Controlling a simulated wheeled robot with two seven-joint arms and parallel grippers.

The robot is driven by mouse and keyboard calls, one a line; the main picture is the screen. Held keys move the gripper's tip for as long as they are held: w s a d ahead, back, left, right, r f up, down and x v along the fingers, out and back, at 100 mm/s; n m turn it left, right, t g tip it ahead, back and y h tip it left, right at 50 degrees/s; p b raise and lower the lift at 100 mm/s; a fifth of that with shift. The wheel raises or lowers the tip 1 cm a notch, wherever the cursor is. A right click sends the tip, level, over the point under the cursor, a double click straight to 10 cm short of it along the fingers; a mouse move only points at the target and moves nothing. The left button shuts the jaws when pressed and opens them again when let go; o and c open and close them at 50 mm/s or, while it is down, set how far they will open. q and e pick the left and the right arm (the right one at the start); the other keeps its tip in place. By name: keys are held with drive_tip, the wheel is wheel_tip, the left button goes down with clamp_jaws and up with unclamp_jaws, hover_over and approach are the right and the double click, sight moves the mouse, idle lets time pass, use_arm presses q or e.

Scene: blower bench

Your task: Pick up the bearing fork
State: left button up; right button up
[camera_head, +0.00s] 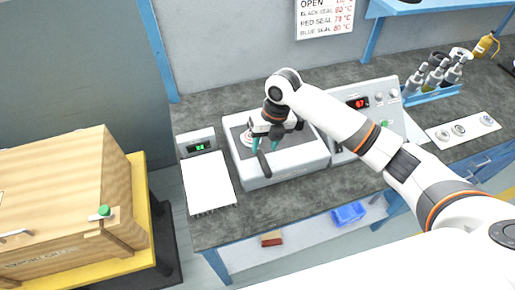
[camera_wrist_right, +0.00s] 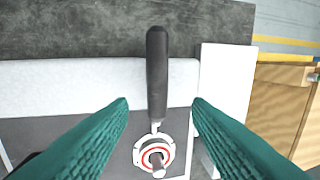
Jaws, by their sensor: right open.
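The bearing fork is a black handle with a pale metal end; its handle (camera_wrist_right: 157,75) runs up the middle of the right wrist view and also shows in the head view (camera_head: 264,165). Its metal end meets a bearing (camera_wrist_right: 158,158) with a red-and-white ring; whether it goes around or under it I cannot tell. My right gripper (camera_head: 265,147) is open above the fork. In the wrist view its teal fingers (camera_wrist_right: 160,106) stand on either side of the handle, with gaps. My left gripper is not in view.
The fork lies over a white-rimmed device (camera_head: 285,172) with a grey top. A white sheet (camera_head: 208,183) and small display box (camera_head: 198,146) are left of it. A control panel (camera_head: 375,108) stands right. A wooden crate (camera_head: 65,200) is at far left.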

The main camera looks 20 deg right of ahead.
sight(262, 155)
drive_tip(key=shift+f, duration=0.35)
drive_tip(key=f, duration=0.1)
drive_tip(key=f+p, duration=0.2)
drive_tip(key=shift+a+f, duration=0.3)
drive_tip(key=shift+f, duration=0.45)
drive_tip(key=c, duration=1)
drive_tip(key=shift+r, duration=0.1)
drive_tip(key=shift+r, duration=0.1)
drive_tip(key=shift+w+r, duration=0.1)
drive_tip(key=shift+r, duration=0.25)
wheel_tip(262, 155, up, 8)
drive_tip(key=shift+f+b, duration=0.2)
drive_tip(key=shift+b, duration=0.95)
drive_tip(key=shift+r, duration=0.75)
